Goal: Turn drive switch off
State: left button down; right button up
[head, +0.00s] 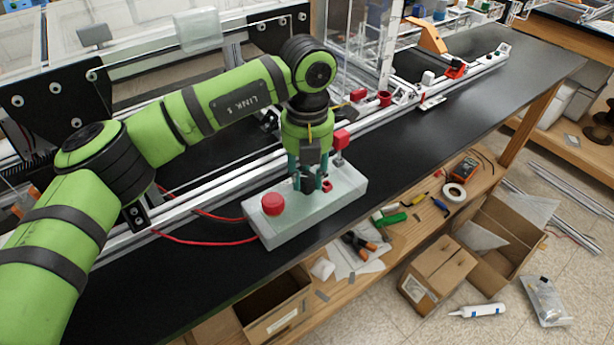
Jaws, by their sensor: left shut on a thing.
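A pale grey control box (284,227) lies on the black bench top, with a red round button (273,204) near its left end. My left gripper (308,186) points down over the middle of the box, to the right of the red button. Its fingers are shut on a small part on top of the box, probably the drive switch. The fingers hide most of that part, so its position cannot be read. A small red piece (328,187) shows just right of the fingertips. My right gripper is not in view.
Red cables (205,240) run from the box's left end to the bench's rear. An aluminium extrusion rail (225,180) lies behind the box. The black bench top (480,100) is clear at the right.

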aim_at(309, 178)
pick_arm(q)
jog(key=shift+s+d+f, duration=0.1)
jog(key=shift+s+f, duration=0.1)
jog(key=shift+s, duration=0.05)
dwell(0.3)
jog(key=c, duration=0.9)
grip_release()
jog(key=shift+r, duration=0.15)
jog(key=shift+w+r, duration=0.1)
jog(key=shift+r, duration=0.1)
notch_tip(309, 178, up, 12)
jog(key=shift+f, duration=0.2)
